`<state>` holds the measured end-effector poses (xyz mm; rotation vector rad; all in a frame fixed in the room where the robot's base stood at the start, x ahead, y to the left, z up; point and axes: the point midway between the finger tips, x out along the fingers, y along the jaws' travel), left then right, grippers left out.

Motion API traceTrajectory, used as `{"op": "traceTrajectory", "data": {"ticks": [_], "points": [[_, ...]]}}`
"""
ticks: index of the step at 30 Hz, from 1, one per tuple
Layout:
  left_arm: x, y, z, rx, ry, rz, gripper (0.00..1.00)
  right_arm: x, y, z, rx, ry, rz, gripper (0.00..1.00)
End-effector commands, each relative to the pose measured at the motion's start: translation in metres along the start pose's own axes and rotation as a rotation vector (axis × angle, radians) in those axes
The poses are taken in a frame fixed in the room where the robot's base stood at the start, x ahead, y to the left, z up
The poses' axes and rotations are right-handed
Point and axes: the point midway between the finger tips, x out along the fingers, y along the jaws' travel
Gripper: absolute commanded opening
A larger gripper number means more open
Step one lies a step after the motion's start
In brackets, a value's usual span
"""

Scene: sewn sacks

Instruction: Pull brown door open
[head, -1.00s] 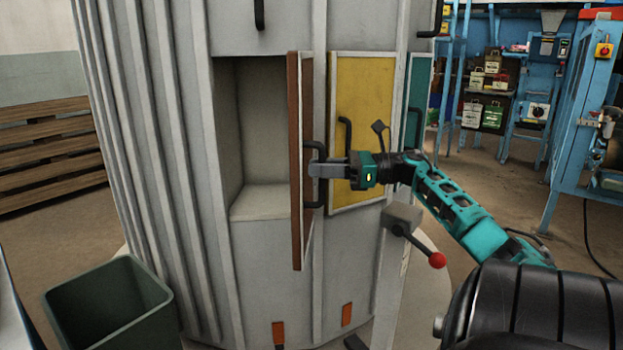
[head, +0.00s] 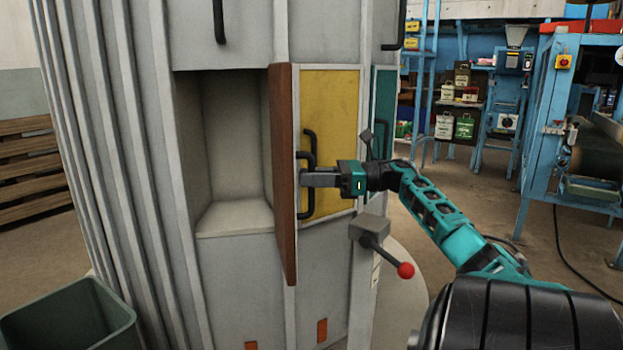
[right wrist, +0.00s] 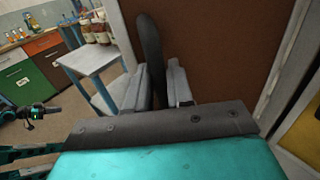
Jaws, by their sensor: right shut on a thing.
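The brown door (head: 284,150) stands swung out from the column, beside an open pale compartment (head: 235,150). In the head view it shows as a narrow upright panel seen almost edge-on. My right gripper (head: 312,180) is shut on the door's black handle, on the door's right side. In the right wrist view the black handle (right wrist: 149,45) passes between the fingers (right wrist: 160,85), in front of the brown door face (right wrist: 220,45).
A yellow door (head: 335,100) with a black handle is shut right of the brown door. A grey box with a red-knobbed lever (head: 404,270) sticks out below my right arm. A green bin (head: 70,320) stands at the lower left. Blue shelving (head: 465,100) is farther right.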

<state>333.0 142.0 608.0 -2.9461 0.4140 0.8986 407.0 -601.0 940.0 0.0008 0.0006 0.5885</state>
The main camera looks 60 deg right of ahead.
Motion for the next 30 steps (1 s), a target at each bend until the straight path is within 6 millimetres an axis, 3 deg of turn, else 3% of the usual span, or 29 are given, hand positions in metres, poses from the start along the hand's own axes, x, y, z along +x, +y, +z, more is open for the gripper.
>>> {"op": "traceTrajectory", "data": {"ticks": [5,6,10,20,23,30], "points": [[0.0,0.0,0.0,0.002,0.0,0.001,0.0,-0.001,-0.002,0.004,-0.004,-0.005,-0.01,0.0],[0.0,0.0,0.0,0.003,0.0,0.001,0.0,-0.001,-0.002,0.004,-0.004,-0.005,-0.01,0.25],[0.0,0.0,0.0,0.003,0.0,0.001,0.0,0.0,-0.002,0.003,-0.003,-0.004,-0.008,0.38],[0.0,0.0,-0.001,0.004,0.0,0.001,0.0,-0.005,-0.001,0.001,-0.001,-0.002,-0.005,0.38],[-0.001,0.0,-0.003,0.004,0.002,0.0,0.0,-0.017,-0.001,0.001,0.001,-0.001,-0.006,0.38],[-0.004,-0.001,-0.006,0.006,0.004,-0.003,0.0,-0.07,-0.002,0.002,0.001,-0.002,-0.009,0.38]]}}
